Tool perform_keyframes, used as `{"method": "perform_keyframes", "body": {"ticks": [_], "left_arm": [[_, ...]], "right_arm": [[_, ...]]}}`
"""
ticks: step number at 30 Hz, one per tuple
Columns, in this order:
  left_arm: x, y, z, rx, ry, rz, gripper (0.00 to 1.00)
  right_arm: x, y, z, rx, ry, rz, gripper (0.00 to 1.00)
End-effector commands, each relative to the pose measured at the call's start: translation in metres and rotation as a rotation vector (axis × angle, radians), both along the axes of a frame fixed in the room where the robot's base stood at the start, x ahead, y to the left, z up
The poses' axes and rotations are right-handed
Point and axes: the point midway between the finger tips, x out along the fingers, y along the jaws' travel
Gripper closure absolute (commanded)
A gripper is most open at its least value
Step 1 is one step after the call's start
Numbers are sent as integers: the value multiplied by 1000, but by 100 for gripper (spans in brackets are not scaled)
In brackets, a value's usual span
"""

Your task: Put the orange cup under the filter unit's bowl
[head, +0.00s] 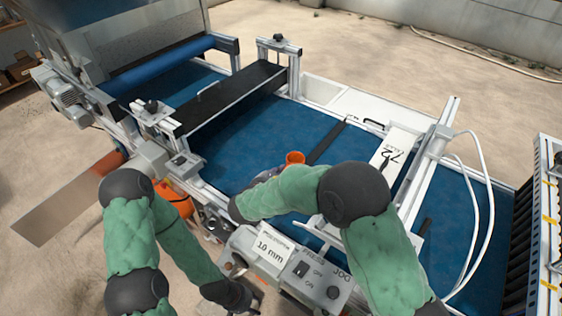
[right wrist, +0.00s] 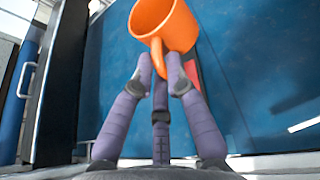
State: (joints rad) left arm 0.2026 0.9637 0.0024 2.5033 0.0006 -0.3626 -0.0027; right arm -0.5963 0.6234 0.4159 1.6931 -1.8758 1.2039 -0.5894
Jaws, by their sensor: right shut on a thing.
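An orange cup (head: 294,157) shows above the blue belt, just past my right gripper (head: 268,174). In the right wrist view, the purple fingers (right wrist: 160,72) of my right gripper are shut on the handle of the cup (right wrist: 172,25). The cup looks tilted there, its mouth facing the upper left. My left gripper (head: 247,300) is low in the head view beside the machine's near side. It is dark and partly hidden, so its opening cannot be made out. I cannot clearly pick out the filter unit or its bowl among the small parts at the machine's near side.
The blue belt (head: 225,150) lies beneath a black crossbar (head: 232,95) and a white bridge marked 72 (head: 393,152). A grey control box marked 10 mm (head: 270,250) stands at the near edge. An orange object (head: 174,199) sits on the near side. White hoses loop at right.

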Motion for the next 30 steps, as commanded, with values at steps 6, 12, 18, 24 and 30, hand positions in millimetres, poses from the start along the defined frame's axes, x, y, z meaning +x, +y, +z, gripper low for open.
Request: {"method": "perform_keyframes", "body": {"ticks": [6,12,18,24,30], "left_arm": [[0,0,1,0,0,0,60],[0,0,1,0,0,0,60],[0,0,1,0,0,0,60],[0,0,1,0,0,0,60],[0,0,1,0,0,0,60]], "right_arm": [[-5,-2,3,1,-2,0,100],[-5,-26,10,1,-6,13,100],[-12,-72,23,3,-12,43,100],[-27,-115,31,2,-15,79,100],[-49,-151,36,2,-10,114,100]]}}
